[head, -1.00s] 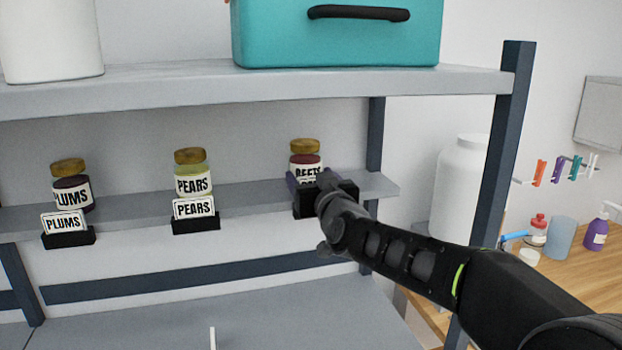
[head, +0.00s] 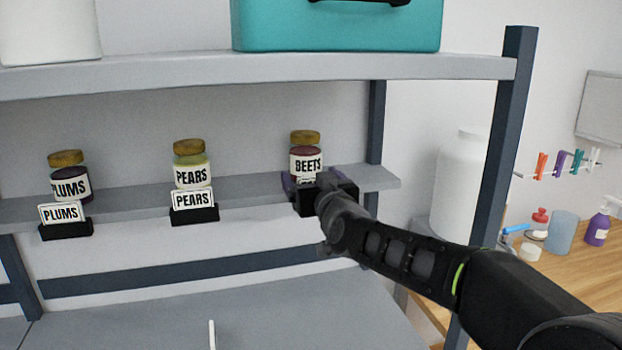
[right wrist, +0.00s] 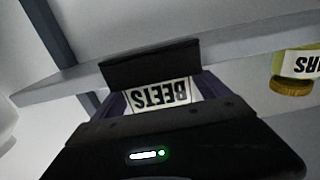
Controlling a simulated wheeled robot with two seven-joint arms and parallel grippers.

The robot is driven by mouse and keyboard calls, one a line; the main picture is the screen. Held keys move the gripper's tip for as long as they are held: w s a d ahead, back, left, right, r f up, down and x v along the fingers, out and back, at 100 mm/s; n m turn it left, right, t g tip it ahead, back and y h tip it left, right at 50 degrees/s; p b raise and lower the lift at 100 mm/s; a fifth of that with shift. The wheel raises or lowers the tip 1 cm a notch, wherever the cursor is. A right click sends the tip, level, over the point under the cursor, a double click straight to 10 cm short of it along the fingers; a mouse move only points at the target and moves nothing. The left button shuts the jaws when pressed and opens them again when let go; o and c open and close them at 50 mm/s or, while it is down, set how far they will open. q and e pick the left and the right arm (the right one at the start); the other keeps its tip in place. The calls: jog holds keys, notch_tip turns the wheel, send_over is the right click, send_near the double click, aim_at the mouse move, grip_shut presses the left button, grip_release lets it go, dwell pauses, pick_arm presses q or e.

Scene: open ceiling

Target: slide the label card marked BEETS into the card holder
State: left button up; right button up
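The BEETS card (right wrist: 160,95), white with black letters, shows upside down in the right wrist view between the purple fingers of my right gripper (right wrist: 160,98). The fingers sit against its two side edges, with no clear gap. The black card holder (right wrist: 150,64) is at the card's far edge; whether the card is seated in its slot is hard to tell. In the head view my right gripper (head: 308,184) is at the holder (head: 345,198) on the shelf edge, below the BEETS jar (head: 306,160), hiding most of the card. My left gripper is not in view.
A PEARS jar (head: 191,165) and a PLUMS jar (head: 68,178) stand left on the shelf (head: 130,200), each behind a holder with its card. An upper shelf (head: 200,75) bears a teal case (head: 340,28). An upright post (head: 505,140) stands right.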

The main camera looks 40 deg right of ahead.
jog(key=shift+o, duration=0.5)
jog(key=shift+s, duration=0.2)
jog(key=b+v, duration=0.1)
jog(key=v, duration=0.6)
jog(key=shift+s+b, duration=0.2)
jog(key=shift+b, duration=0.15)
jog(key=shift+a, duration=0.1)
jog(key=shift+f, duration=0.1)
